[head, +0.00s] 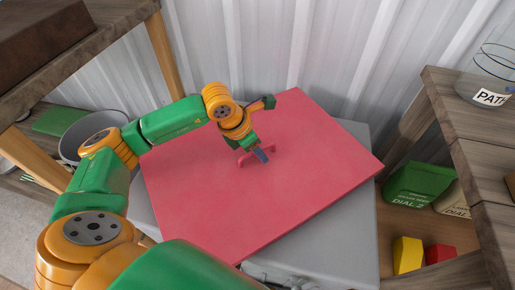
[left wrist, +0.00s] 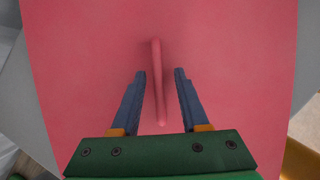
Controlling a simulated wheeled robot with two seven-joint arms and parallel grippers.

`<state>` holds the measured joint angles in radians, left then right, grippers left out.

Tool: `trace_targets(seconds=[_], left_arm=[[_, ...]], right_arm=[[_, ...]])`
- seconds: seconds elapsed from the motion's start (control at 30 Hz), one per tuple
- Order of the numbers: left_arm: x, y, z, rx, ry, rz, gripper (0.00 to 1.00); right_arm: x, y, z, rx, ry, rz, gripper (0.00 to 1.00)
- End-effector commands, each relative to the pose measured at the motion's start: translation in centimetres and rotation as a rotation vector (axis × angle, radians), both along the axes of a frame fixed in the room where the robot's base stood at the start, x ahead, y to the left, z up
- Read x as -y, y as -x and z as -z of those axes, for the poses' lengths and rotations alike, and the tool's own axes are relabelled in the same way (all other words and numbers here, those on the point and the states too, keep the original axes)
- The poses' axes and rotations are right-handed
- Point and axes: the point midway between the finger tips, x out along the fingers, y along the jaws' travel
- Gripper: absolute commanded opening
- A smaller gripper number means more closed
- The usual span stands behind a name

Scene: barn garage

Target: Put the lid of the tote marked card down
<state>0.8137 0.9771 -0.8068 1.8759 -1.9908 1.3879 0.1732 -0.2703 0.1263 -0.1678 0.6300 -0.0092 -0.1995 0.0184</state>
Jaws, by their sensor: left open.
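A large flat red lid (head: 210,195) lies over a grey box-like thing (head: 350,225), turned at an angle to it. No card marking shows, and I cannot tell whether the grey thing is the tote. A thin red bar handle (head: 246,158) stands at the middle of the lid. It also shows in the left wrist view (left wrist: 158,90). My left gripper (head: 258,152) is over the handle. In the left wrist view, its two blue fingers (left wrist: 160,75) are open, one on each side of the handle, with gaps between. My right gripper is not in view.
A wooden shelf (head: 465,110) stands at the right with a glass jar (head: 490,80). Below are a green box (head: 415,185), a yellow block (head: 407,252) and a red block (head: 440,253). A grey bucket (head: 85,130) is at the left. A corrugated wall closes the back.

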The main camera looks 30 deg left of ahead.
Motion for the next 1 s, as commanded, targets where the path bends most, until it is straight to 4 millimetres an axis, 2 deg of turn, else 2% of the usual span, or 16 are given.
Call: trace_targets(seconds=[0.07, 0.33, 0.5, 0.63, 1.0], left_arm=[[-0.2, 0.2, -0.9, 0.003, -0.001, -0.001, 0.45], [-1.6, 2.5, -7.8, 0.007, -0.002, -0.001, 0.45], [-2.2, 3.6, -10.5, 0.004, -0.001, -0.001, 0.45], [-2.3, 3.9, -11.1, 0.001, 0.000, 0.000, 0.45], [-2.3, 3.9, -11.1, 0.001, 0.000, 0.000, 0.45]], right_arm=[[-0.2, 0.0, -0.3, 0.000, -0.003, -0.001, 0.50], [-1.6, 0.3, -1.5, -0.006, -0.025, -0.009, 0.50], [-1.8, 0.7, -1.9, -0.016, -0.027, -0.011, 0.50], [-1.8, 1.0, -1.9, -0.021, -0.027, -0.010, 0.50], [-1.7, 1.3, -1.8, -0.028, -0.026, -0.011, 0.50]])
